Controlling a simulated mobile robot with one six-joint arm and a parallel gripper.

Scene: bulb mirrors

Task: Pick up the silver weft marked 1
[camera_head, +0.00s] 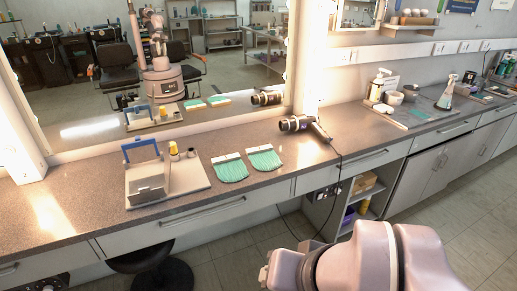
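Two wefts lie side by side on the grey counter, each with a pale band at the top and teal strands fanned toward the front. The left weft (230,171) is beside the right weft (265,160), with a small gap between them. Neither looks silver, and no number is legible on either. My arm shows at the bottom right, well in front of the counter and apart from the wefts. The fingers of my gripper cannot be made out.
A light tray (188,180) with a blue-handled holder (143,170) stands left of the wefts. A black hair dryer (305,125) lies right of them, its cord hanging over the counter edge. A large mirror (225,60) rises behind. A stool (150,262) stands below the counter.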

